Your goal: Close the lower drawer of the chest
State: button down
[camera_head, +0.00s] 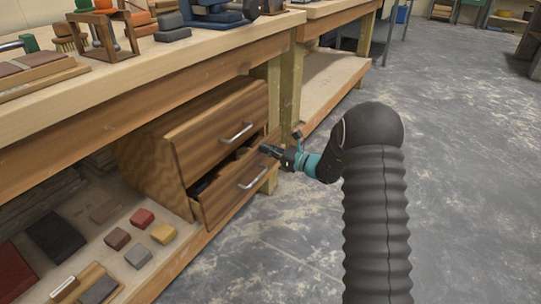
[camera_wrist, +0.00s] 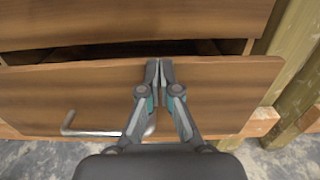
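The wooden chest (camera_head: 150,165) stands on the low shelf under the workbench. Its upper drawer (camera_head: 222,125) looks shut. The lower drawer (camera_head: 236,188) is pulled partly out, with a dark gap above its front and dark contents showing at its left. In the wrist view the lower drawer front (camera_wrist: 60,98) lies below the gap, with its metal handle (camera_wrist: 100,133) left of my gripper. My gripper (camera_head: 266,150) is at the right upper part of the lower drawer front. In the wrist view its fingertips (camera_wrist: 159,62) are together, near the drawer's top edge; contact is unclear.
A bench leg (camera_head: 291,85) stands just right of the chest. Several small coloured blocks (camera_head: 143,217) lie on the shelf to the left. Tools and blocks fill the benchtop (camera_head: 215,45) above. The concrete floor (camera_head: 270,260) in front is clear.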

jog(key=shift+w+a, duration=0.3)
jog(key=shift+a, duration=0.2)
jog(key=shift+s+d, duration=0.1)
